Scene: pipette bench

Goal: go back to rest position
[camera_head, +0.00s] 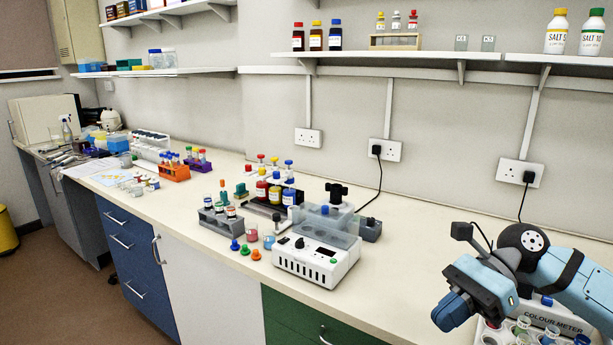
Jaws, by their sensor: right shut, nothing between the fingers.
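My right arm reaches in from the right edge, and my right gripper (450,313) hangs over the bench at the lower right. It is shut and empty. It is beside the colour meter (556,319), which my arm partly covers. My left gripper is out of view.
A white device with a clear lid (312,266) stands mid-bench. Behind it are bottles with red, yellow and blue labels (276,190). Coloured caps (245,250) lie near the front edge. An orange tube rack (174,172) stands farther left. The bench between device and my gripper (400,270) is clear.

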